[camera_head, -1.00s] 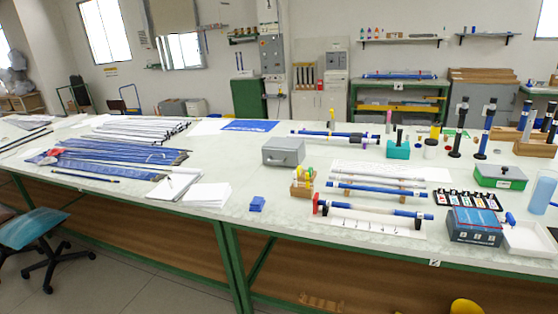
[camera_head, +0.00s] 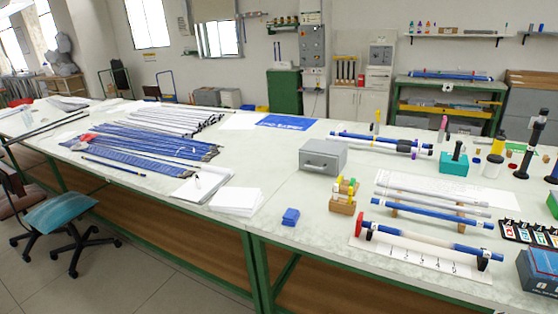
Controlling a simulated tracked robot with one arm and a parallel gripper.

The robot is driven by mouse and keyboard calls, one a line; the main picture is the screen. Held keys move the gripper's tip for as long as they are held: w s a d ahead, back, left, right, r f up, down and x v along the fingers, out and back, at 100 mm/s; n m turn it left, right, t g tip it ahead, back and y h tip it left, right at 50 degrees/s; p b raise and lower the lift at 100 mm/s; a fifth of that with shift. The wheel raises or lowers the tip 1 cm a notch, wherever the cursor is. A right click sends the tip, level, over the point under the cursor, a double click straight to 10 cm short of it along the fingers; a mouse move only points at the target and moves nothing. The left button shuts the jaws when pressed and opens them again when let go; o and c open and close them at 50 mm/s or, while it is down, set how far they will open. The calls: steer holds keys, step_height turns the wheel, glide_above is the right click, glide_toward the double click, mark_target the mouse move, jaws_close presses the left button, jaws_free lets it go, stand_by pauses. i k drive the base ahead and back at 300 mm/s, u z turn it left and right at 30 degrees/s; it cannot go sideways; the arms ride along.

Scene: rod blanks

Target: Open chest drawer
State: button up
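My gripper is not in view. A small grey metal box (camera_head: 322,157) stands on the long white workbench (camera_head: 275,200), right of the picture's middle. It has a handle on its front and looks shut. A blue-grey box (camera_head: 538,272) stands at the bench's right front, cut off by the picture's right edge. I cannot tell for certain which of the two is the chest.
Blue rods (camera_head: 140,142) and white rods (camera_head: 175,122) lie on the left bench. A teal chair (camera_head: 62,215) stands left; floor before the bench is open.

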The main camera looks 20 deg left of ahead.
mark_target(323, 163)
steer(key=u, duration=0.55)
steer(key=i, duration=3.05)
steer(key=z, duration=0.55)
